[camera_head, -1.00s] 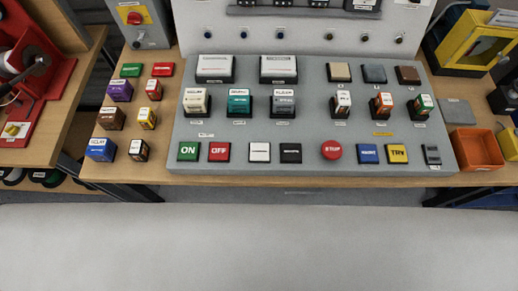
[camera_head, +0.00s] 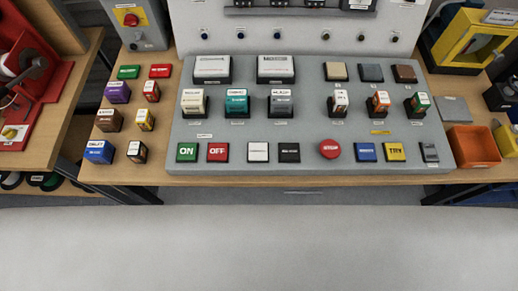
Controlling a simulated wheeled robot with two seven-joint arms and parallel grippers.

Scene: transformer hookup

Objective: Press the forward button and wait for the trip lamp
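A grey control panel (camera_head: 310,131) lies on the wooden table. Its front row holds a green ON button (camera_head: 187,152), a red OFF button (camera_head: 217,152), a white button (camera_head: 258,152), a black button (camera_head: 289,152), a round red STOP button (camera_head: 330,149), a blue button (camera_head: 365,152) and a yellow TRY button (camera_head: 395,152). The labels on the white, black and blue buttons are too small to read, so I cannot tell which is forward. No lamp is clearly marked as the trip lamp. Neither gripper is in view.
Several coloured blocks stand left of the panel, including a blue one (camera_head: 99,151). Relay-like blocks such as a teal one (camera_head: 236,103) sit on the panel. An orange bin (camera_head: 473,146) is at the right. A grey box with a red switch (camera_head: 131,19) stands at the back left.

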